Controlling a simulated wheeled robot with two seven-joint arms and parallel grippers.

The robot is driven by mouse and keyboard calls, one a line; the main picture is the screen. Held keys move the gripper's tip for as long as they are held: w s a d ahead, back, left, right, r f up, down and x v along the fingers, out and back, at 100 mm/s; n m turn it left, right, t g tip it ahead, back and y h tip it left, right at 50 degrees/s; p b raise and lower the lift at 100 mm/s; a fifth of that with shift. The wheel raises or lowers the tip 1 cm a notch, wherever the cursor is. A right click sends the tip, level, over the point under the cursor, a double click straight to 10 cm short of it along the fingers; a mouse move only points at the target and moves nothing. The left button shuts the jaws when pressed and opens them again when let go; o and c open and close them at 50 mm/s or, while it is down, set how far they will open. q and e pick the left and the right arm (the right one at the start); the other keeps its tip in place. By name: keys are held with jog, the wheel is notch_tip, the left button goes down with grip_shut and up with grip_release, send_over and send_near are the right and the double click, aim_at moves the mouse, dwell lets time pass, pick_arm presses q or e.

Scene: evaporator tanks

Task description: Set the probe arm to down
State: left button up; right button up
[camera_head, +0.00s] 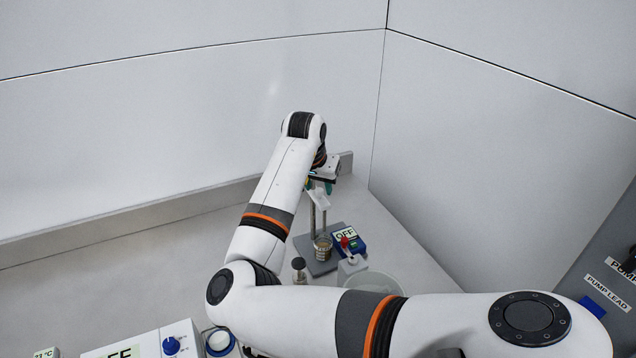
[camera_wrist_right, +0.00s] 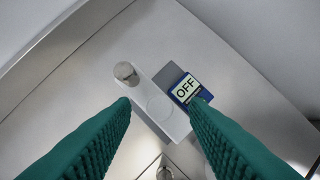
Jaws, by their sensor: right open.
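The probe arm (camera_wrist_right: 160,108) is a pale flat bar at the top of a metal post (camera_wrist_right: 126,73). In the head view the probe arm (camera_head: 320,198) shows just below my right gripper (camera_head: 320,186), above a grey stand base (camera_head: 318,266). My right gripper (camera_wrist_right: 161,102) is open, with its green ribbed fingers apart and the bar showing between and beyond their tips. I cannot tell whether they touch it. A small beaker (camera_head: 323,248) stands on the base under the bar. My left gripper is not in view.
A blue box reading OFF (camera_head: 349,238) sits right beside the post. A dark-capped bottle (camera_head: 299,270), a white piece with a red top (camera_head: 351,268) and a round vessel (camera_head: 385,284) stand nearer. Walls close in behind. The bench (camera_head: 150,270) is clear at left.

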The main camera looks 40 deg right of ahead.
jog(key=shift+d+f, duration=0.1)
jog(key=shift+f, duration=0.25)
jog(key=shift+c, duration=0.3)
